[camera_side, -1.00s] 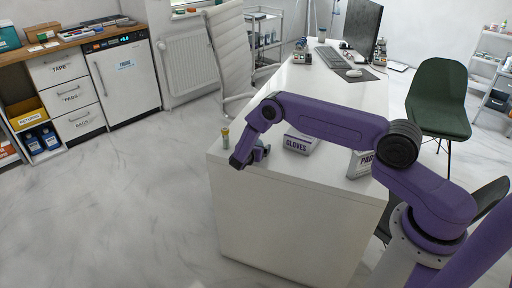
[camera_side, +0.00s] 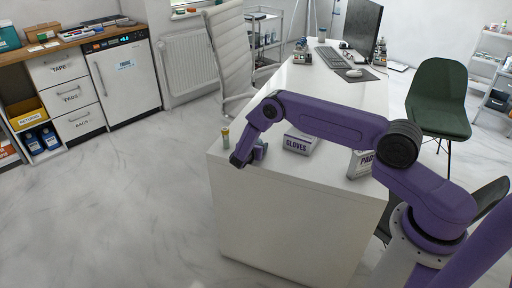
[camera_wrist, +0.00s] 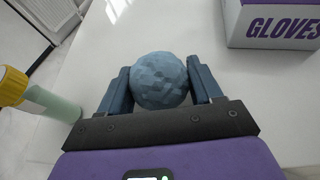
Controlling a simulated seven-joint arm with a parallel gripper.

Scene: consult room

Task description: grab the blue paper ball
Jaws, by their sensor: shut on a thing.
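The blue paper ball (camera_wrist: 159,80) is a round, faceted, grey-blue ball. In the wrist view it sits between the two blue fingers of my gripper (camera_wrist: 160,88), with a finger touching it on each side. My gripper (camera_side: 257,153) is shut on the ball, low over the near left end of the white desk (camera_side: 300,195). In the side view the ball is hidden or too small to make out among the fingers. I cannot tell whether it still touches the desk top.
A gloves box (camera_side: 299,142) stands right of my gripper; it also shows in the wrist view (camera_wrist: 285,25). A small yellow-topped tube (camera_side: 225,138) stands close on the left, near the desk's left edge. A pads box (camera_side: 360,163) is farther right.

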